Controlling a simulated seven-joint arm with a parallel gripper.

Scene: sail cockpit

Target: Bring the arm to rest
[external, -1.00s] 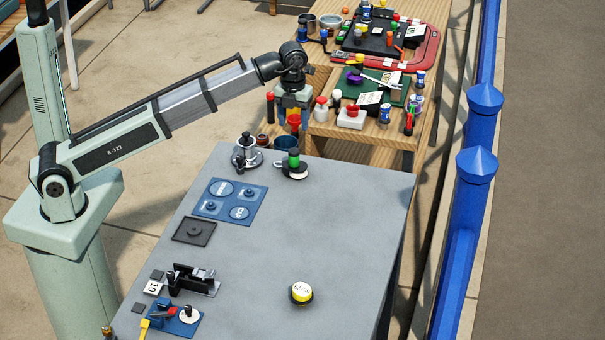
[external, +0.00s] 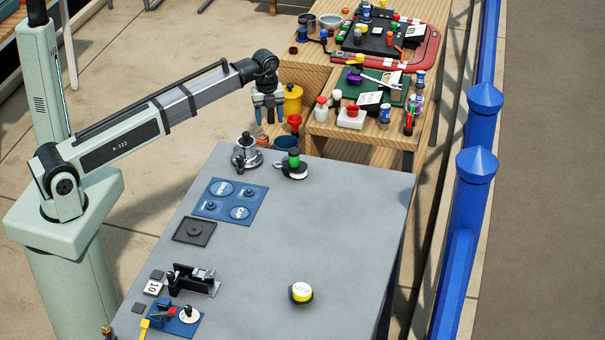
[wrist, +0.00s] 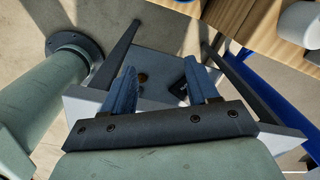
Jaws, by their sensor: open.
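My gripper (external: 268,114) hangs downward past the far left corner of the grey table in the external view. Its jaws are open and nothing shows between them. In the wrist view its two blue-grey fingers (wrist: 163,92) stand apart, with a dark surface below them. A yellow container (external: 292,101) stands just right of and behind the gripper in the external view. A red funnel-like piece (external: 294,121) is below and to the right of the gripper.
Wooden benches (external: 330,135) crowded with items stand behind. A blue railing (external: 473,200) runs along the right.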

